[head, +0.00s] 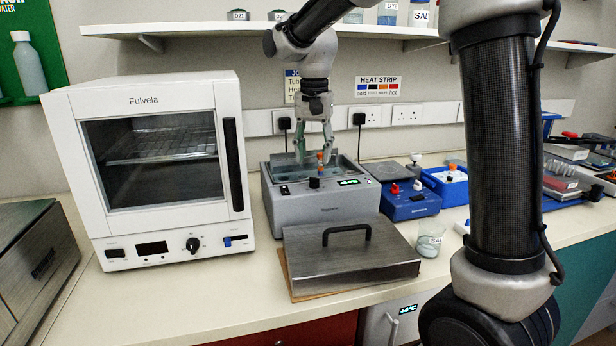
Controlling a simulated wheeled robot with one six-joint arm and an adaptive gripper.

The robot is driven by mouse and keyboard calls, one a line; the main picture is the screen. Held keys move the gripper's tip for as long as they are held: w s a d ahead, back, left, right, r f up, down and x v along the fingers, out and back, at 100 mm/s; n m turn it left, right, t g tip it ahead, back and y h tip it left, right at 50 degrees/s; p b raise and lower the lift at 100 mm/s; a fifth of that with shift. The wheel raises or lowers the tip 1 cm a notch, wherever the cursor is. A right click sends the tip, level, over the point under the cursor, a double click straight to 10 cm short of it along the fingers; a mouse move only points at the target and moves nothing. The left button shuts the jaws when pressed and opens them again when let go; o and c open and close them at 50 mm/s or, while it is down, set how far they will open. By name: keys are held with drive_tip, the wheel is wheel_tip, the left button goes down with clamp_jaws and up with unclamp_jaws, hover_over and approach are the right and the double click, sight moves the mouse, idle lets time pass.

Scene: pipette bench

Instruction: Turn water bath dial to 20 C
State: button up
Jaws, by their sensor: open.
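The water bath (318,210) is a grey box with an open basin, standing on the bench right of the white oven. Its black dial (314,183) is on the front top panel, between a small switch (284,190) and a lit green display (348,182). The reading and dial marks are too small to read. My gripper (314,160) points down over the bath, open, with its fingertips just behind and above the dial in the picture. I cannot tell whether they touch anything. A small orange-topped item (320,158) shows between the fingers.
A metal lid (350,262) with a black handle lies in front of the bath. A white oven (160,170) stands close on the left, and a blue device (408,205) and a beaker (430,240) on the right. A shelf (200,28) overhangs behind.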

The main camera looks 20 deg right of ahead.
sight(314, 182)
wheel_tip(314, 182, down, 7)
drive_tip(key=shift+d+r, duration=0.1)
drive_tip(key=shift+d, duration=0.05)
drive_tip(key=shift+c, duration=0.3)
clamp_jaws()
